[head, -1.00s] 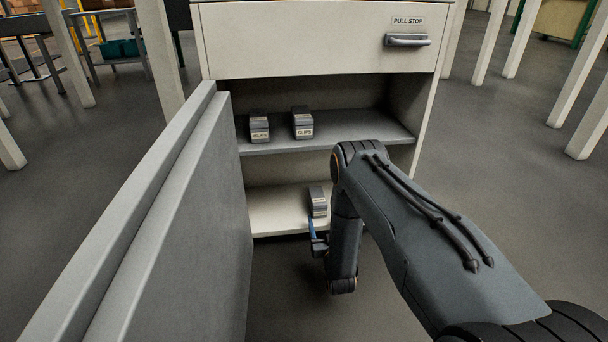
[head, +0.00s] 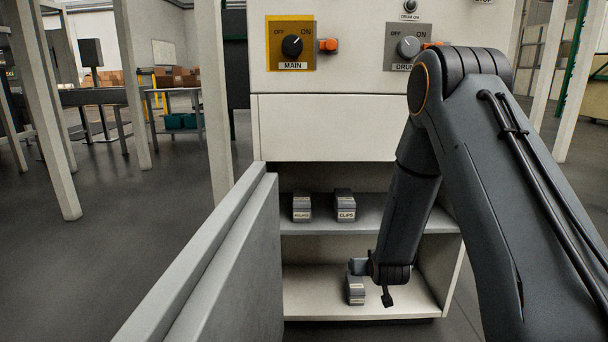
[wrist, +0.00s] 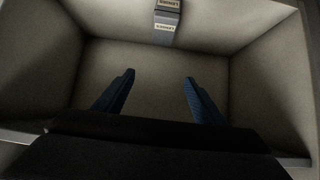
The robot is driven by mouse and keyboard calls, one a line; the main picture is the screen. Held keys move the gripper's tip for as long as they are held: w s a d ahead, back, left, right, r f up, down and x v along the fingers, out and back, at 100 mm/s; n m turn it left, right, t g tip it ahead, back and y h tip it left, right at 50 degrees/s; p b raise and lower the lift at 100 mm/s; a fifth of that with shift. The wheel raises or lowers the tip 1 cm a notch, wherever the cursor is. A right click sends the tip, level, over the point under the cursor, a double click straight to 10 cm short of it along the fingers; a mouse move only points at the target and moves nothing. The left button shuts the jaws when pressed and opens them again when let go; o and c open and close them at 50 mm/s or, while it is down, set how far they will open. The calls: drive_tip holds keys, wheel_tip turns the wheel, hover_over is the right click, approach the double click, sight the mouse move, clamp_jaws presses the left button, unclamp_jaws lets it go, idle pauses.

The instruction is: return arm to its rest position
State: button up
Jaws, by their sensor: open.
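My gripper (wrist: 157,88) is open in the wrist view, its two blue fingers apart with nothing between them. A small grey labelled box (wrist: 166,24) stands ahead of the fingertips, apart from them; its label is not clearly readable. In the head view a grey box (head: 355,294) stands on the lower shelf (head: 315,305) of the open cabinet. My forearm hangs down in front of the cabinet, its wrist end beside and partly overlapping that box. My fingers are not clearly visible in the head view.
The cabinet door (head: 235,275) stands open at the left. Two boxes, the left one (head: 302,207) and one labelled CLIPS (head: 345,205), sit on the upper shelf (head: 380,218). Above are the MAIN switch (head: 291,46) and another switch (head: 408,47). Floor at far left is clear.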

drive_tip(key=s+r+g, duration=0.3)
drive_tip(key=s+r, duration=0.2)
drive_tip(key=s, duration=0.6)
drive_tip(key=s+r+g, duration=0.2)
drive_tip(key=s+r, duration=0.3)
drive_tip(key=s, duration=0.5)
drive_tip(key=s+r+g, duration=0.3)
drive_tip(key=s+r, duration=0.2)
drive_tip(key=s, duration=0.6)
drive_tip(key=s+a+r+n+g+y+p, duration=0.1)
drive_tip(key=s+a+r+n+p, duration=0.15)
drive_tip(key=s+a+r, duration=0.55)
drive_tip(key=s+a+r+n+g+y+p, duration=0.15)
drive_tip(key=s+a+r+n, duration=0.25)
drive_tip(key=s+a, duration=0.7)
drive_tip(key=d+r+m+p, duration=0.2)
drive_tip(key=d+r+p, duration=0.4)
drive_tip(key=r+p, duration=0.3)
drive_tip(key=w+d+r+m+h+p, duration=0.1)
drive_tip(key=d+r+m+p, duration=0.1)
drive_tip(key=d+r+p, duration=0.4)
drive_tip(key=d+r+m+h+p, duration=0.1)
drive_tip(key=d+r+m+p, duration=0.1)
drive_tip(key=d+r+p, duration=0.5)
wheel_tip(320, 180, up, 6)
drive_tip(key=p, duration=1.5)
drive_tip(key=shift+w+r+p, duration=0.2)
drive_tip(key=shift+w+p, duration=0.1)
drive_tip(key=shift+w, duration=0.05)
